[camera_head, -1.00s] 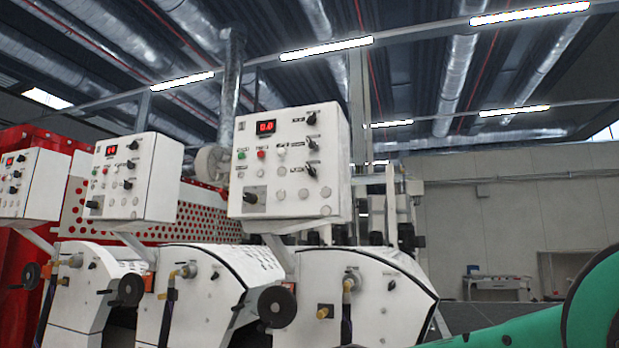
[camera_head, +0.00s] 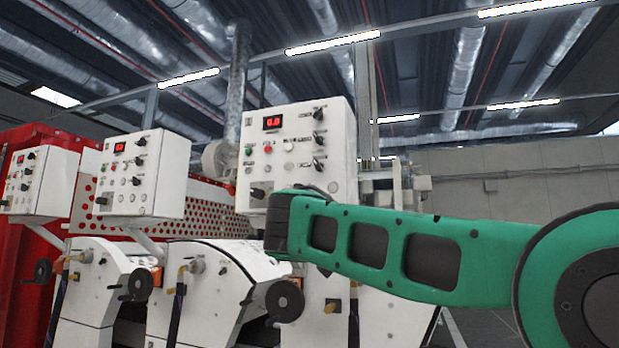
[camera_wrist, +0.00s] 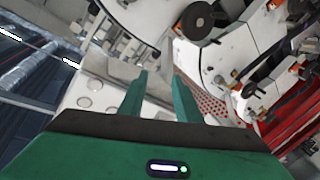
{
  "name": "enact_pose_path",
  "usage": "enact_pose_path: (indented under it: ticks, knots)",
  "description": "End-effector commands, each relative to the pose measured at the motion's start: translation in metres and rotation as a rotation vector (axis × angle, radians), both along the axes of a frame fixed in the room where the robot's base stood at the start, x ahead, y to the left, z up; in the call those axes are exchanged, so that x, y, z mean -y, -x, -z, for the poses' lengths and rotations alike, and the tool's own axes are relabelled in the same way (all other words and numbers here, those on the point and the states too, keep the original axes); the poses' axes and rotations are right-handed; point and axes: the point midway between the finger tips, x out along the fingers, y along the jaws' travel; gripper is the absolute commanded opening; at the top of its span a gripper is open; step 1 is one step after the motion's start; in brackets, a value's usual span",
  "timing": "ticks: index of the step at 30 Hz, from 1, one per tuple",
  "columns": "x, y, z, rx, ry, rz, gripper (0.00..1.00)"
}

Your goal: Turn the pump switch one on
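The nearest white control box (camera_head: 338,125) has a red display, coloured buttons and black rotary knobs. Several knobs sit in its right column, including an upper one (camera_head: 319,113), and another knob (camera_head: 257,193) is at lower left. I cannot read which one is pump switch one. My green arm reaches across the box's lower right and hides part of it. In the wrist view, my gripper (camera_wrist: 161,74) has its two green fingers apart with nothing held between them. Part of a white panel with round pale buttons (camera_wrist: 85,102) shows beside the left finger.
Two similar control boxes (camera_head: 143,168) (camera_head: 38,182) stand to the left. White machine housings with black handwheels (camera_head: 285,301) are below the boxes, close to my arm. A red perforated guard (camera_head: 213,212) is behind. Open space is at the right.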

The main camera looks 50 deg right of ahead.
Motion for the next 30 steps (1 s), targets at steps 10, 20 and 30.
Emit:
enact_pose_path:
  ticks: [10, 20, 30]
  knots:
    - [-0.008, 0.036, -0.180, 0.236, 0.361, 0.146, 0.30]
    - [0.020, 0.019, -0.199, 0.244, 0.375, 0.157, 0.30]
    - [0.063, -0.011, -0.216, 0.243, 0.375, 0.155, 0.30]
